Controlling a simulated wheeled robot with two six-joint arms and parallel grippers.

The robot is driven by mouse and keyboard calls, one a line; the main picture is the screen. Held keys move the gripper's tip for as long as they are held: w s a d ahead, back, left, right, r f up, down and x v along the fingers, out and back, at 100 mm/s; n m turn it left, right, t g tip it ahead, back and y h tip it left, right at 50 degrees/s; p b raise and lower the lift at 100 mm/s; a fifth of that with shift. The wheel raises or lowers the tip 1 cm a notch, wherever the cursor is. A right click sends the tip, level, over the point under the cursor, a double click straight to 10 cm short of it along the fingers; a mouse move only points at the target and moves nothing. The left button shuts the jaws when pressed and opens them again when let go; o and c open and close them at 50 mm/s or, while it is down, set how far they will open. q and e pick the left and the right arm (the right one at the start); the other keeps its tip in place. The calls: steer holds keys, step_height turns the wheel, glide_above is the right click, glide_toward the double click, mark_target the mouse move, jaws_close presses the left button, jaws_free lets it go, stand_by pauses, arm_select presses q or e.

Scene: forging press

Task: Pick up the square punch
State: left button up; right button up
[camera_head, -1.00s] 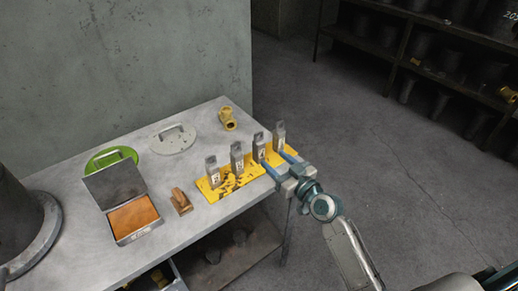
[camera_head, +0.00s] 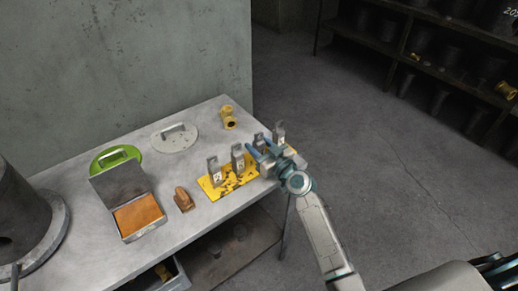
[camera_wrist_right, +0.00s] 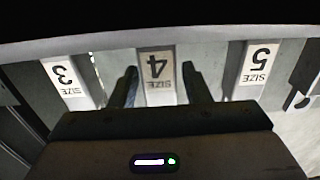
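Several grey metal punches stand upright in a row on a yellow plate (camera_head: 214,192) at the table's right end. In the head view I see the leftmost punch (camera_head: 213,170), the second (camera_head: 238,158), the third (camera_head: 259,141) and the far right one (camera_head: 279,132). My right gripper (camera_head: 265,150) is at the third punch and hides part of it. In the right wrist view, the open fingers (camera_wrist_right: 160,78) straddle the SIZE 4 punch (camera_wrist_right: 156,68), with visible gaps. The SIZE 3 (camera_wrist_right: 64,76) and SIZE 5 (camera_wrist_right: 257,64) punches flank it. No square shape is discernible. My left gripper is not visible.
The grey table (camera_head: 185,225) also holds an open metal box (camera_head: 138,217) with an orange pad, a wooden block (camera_head: 183,199), a green ring-shaped item (camera_head: 115,156), a round handled lid (camera_head: 174,137) and a brass fitting (camera_head: 228,117). Dark shelves (camera_head: 440,60) stand beyond open floor.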

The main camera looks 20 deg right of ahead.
jaws_close()
steer(key=shift+r, duration=0.1)
